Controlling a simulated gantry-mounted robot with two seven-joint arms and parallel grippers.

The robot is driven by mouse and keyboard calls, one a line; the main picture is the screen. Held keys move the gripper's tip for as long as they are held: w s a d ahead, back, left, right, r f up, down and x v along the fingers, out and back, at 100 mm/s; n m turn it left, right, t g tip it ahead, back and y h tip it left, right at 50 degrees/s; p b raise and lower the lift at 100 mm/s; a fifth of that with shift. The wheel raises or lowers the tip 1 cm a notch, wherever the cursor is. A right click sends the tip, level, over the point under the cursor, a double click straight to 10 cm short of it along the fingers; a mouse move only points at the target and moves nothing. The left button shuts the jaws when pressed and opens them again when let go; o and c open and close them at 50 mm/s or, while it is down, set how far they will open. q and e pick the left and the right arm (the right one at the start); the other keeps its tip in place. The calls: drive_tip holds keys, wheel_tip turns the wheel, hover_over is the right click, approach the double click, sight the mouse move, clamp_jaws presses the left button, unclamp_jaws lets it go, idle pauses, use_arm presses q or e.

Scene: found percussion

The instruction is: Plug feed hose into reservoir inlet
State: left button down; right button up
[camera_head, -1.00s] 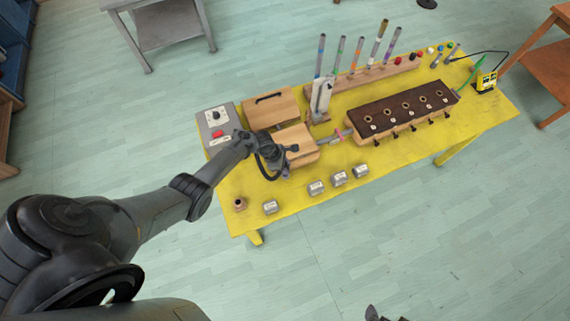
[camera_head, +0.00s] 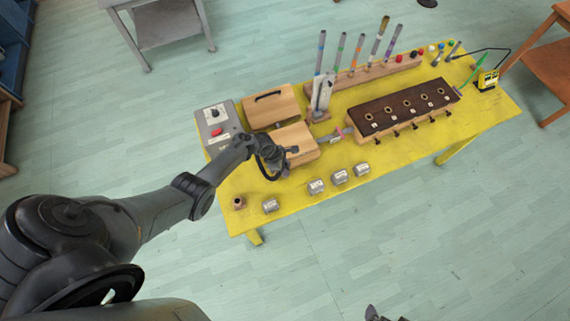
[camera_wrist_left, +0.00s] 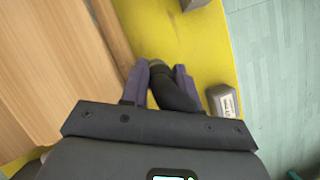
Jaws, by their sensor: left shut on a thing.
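My left gripper (camera_wrist_left: 160,82) is shut on a dark, curved hose end with a grey tip (camera_wrist_left: 157,63) in the left wrist view. In the head view my left gripper (camera_head: 287,158) is low at the front side of a light wooden box (camera_head: 299,138); the hose is hard to tell from the dark gripper there. A grey fitting with a pink ring (camera_head: 337,135) lies between this box and a long block with a dark brown top and several holes (camera_head: 400,107). I cannot tell which part is the reservoir inlet. A dark part at the bottom edge (camera_head: 376,314) may be my right gripper.
The yellow table (camera_head: 300,198) carries several small grey blocks (camera_head: 316,187) along its front edge; one also shows in the left wrist view (camera_wrist_left: 223,101). A grey switch box (camera_head: 215,121) and a handled wooden box (camera_head: 270,104) stand behind. Colored tubes rise from a wooden rack (camera_head: 378,72).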

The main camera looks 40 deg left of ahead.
use_arm(q)
drive_tip(key=shift+f, duration=0.2)
drive_tip(key=c, duration=0.8)
unclamp_jaws()
drive_tip(key=shift+o, duration=0.2)
drive_tip(key=shift+a+r+p, duration=0.15)
drive_tip(key=shift+r+p, duration=0.15)
drive_tip(key=shift+r, duration=0.25)
drive_tip(key=p+v, duration=0.4)
drive_tip(key=v, duration=0.6)
drive_tip(key=shift+s+f, duration=0.15)
drive_tip(key=shift+s, duration=0.05)
